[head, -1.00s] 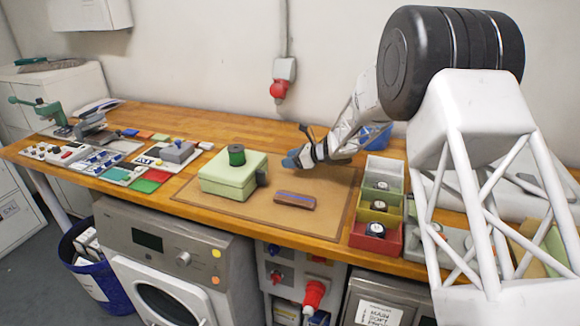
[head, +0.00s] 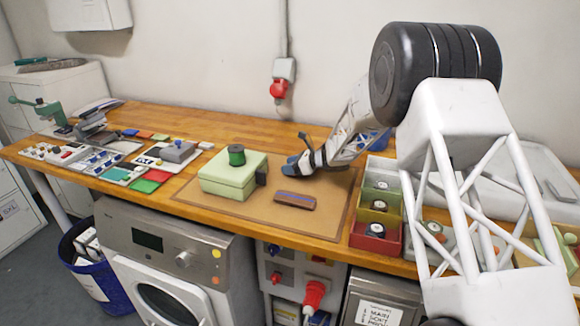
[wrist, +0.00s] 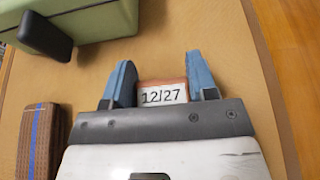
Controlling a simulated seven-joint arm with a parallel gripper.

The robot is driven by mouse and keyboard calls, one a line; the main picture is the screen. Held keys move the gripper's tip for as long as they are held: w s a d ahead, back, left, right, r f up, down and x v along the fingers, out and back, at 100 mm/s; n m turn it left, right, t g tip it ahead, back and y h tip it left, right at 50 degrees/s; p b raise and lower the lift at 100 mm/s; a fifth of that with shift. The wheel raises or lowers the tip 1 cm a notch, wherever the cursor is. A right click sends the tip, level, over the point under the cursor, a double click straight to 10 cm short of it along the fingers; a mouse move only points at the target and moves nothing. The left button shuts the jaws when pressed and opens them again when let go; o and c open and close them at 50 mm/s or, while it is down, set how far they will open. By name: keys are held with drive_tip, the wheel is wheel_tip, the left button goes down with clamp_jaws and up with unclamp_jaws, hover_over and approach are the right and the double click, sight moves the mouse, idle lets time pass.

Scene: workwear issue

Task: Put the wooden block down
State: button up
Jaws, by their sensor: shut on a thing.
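My gripper (wrist: 161,80) is shut on a small reddish-brown block (wrist: 162,84) with a white label reading "12/27", which I take as the wooden block. Its blue fingers stand on either side of it. In the head view my gripper (head: 294,165) is low over the brown mat (head: 240,212), right of the green box and behind the striped brown piece; the block cannot be made out there. I cannot tell whether it touches the mat.
A pale green box (head: 228,182) with a dark green spool (head: 236,155) stands left. A brown piece with a blue stripe (head: 295,201) lies on the mat in front. Coloured bins (head: 375,240) stand right. The mat between has bare room.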

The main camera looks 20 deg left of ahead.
drive_tip(key=shift+f, duration=0.15)
drive_tip(key=o, duration=0.9)
drive_tip(key=v, duration=1.2)
idle(0.8)
